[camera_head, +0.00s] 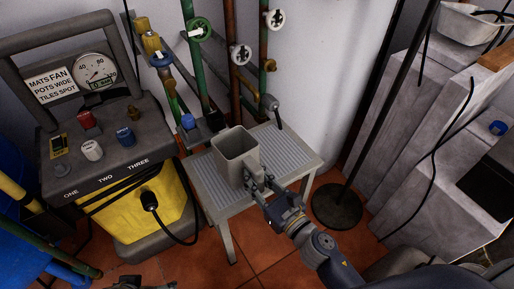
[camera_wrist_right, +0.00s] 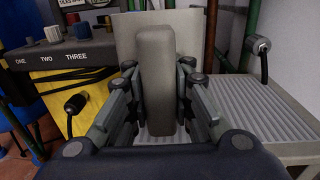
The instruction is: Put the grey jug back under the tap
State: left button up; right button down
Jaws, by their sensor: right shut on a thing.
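The grey jug (camera_head: 229,160) is square-sided, open-topped and upright over the ribbed grey stand (camera_head: 213,188). I cannot tell whether its base touches the stand. My right gripper (camera_head: 258,181) is shut on the jug's handle, on the side nearest me. In the right wrist view, the handle (camera_wrist_right: 156,75) stands between the fingers and hides part of the jug body (camera_wrist_right: 190,24). A grey tap (camera_head: 269,102) with a dark spout is on the wall, to the right of the jug and apart from it; it also shows in the right wrist view (camera_wrist_right: 257,44).
A yellow and grey machine (camera_head: 150,205) with a gauge and knobs stands left of the stand. Green and brown pipes with valves run up the wall behind. A dark round pole base (camera_head: 338,207) stands on the floor at right. The stand's right side is bare.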

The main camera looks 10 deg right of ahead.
jog(key=shift+w, duration=0.1)
jog(key=w+d, duration=0.2)
jog(key=w, duration=0.2)
jog(key=w+d, duration=0.3)
jog(key=w, duration=0.2)
jog(key=w+d+f+b, duration=0.1)
jog(key=w+d, duration=0.2)
jog(key=w, duration=0.2)
jog(key=shift+d+f, duration=0.1)
jog(key=shift+d, duration=0.05)
jog(key=shift+s+a+f+b, duration=0.1)
jog(key=shift+f+b, duration=0.2)
jog(key=shift+f, duration=0.35)
jog(key=shift+s+a+f+b, duration=0.1)
jog(key=shift+f+b, duration=0.2)
jog(key=shift+f, duration=0.6)
jog(key=shift+a+f, duration=0.1)
pick_arm(q)
jog(key=w+d+t, duration=0.1)
jog(key=w+t, duration=0.2)
jog(key=w, duration=0.2)
jog(key=shift+w+d+h, duration=0.35)
jog(key=shift+w+h, duration=0.05)
pick_arm(e)
jog(key=c, duration=1.4)
grip_release()
jog(key=shift+w+a, duration=0.1)
pick_arm(q)
jog(key=shift+r, duration=0.1)
